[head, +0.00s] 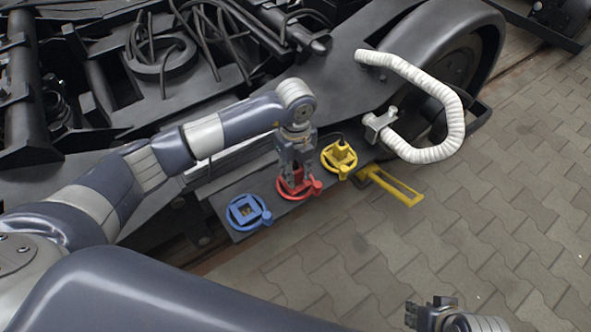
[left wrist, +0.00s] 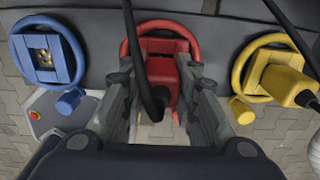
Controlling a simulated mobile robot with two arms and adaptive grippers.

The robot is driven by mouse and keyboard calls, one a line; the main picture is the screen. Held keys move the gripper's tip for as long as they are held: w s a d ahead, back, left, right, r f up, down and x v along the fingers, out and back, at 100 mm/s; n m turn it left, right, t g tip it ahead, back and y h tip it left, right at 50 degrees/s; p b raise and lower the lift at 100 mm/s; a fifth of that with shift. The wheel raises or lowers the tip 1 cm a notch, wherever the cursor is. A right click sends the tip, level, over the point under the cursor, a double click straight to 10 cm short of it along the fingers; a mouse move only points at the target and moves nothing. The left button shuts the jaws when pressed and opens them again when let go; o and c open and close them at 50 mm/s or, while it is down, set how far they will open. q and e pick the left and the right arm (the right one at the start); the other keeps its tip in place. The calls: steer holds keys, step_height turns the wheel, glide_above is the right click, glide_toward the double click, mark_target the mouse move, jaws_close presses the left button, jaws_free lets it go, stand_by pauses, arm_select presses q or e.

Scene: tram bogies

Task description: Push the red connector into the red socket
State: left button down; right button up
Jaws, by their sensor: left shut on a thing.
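The red socket (head: 314,187) is a red ring with a side knob on a dark plate, between a blue and a yellow one. My left gripper (head: 295,178) points down over it. In the left wrist view its fingers (left wrist: 160,110) are shut on the red connector (left wrist: 161,72), which has a black cable. The connector is at the red socket's ring (left wrist: 180,28); I cannot tell how deep it sits. The ring is partly hidden by the connector and fingers. My right gripper (head: 430,312) is at the bottom right, away from the sockets; its jaw state is unclear.
The blue socket (head: 245,212) is empty at the left. The yellow socket (head: 339,157) holds a yellow connector (left wrist: 288,84). A yellow handle (head: 395,186) sticks out beside the plate. A white ribbed hose (head: 452,120) curves at the right. Paving (head: 400,250) in front is clear.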

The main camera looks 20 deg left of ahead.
arm_select(q)
steer(key=shift+f, duration=0.5)
arm_select(e)
steer(key=shift+s+r, duration=0.1)
steer(key=shift+s, duration=0.2)
arm_select(q)
steer(key=c, duration=1.2)
jaws_free()
arm_select(e)
steer(key=shift+s, duration=0.1)
arm_select(q)
steer(key=shift+r, duration=0.2)
step_height(320, 180, up, 12)
steer(key=shift+f, duration=0.15)
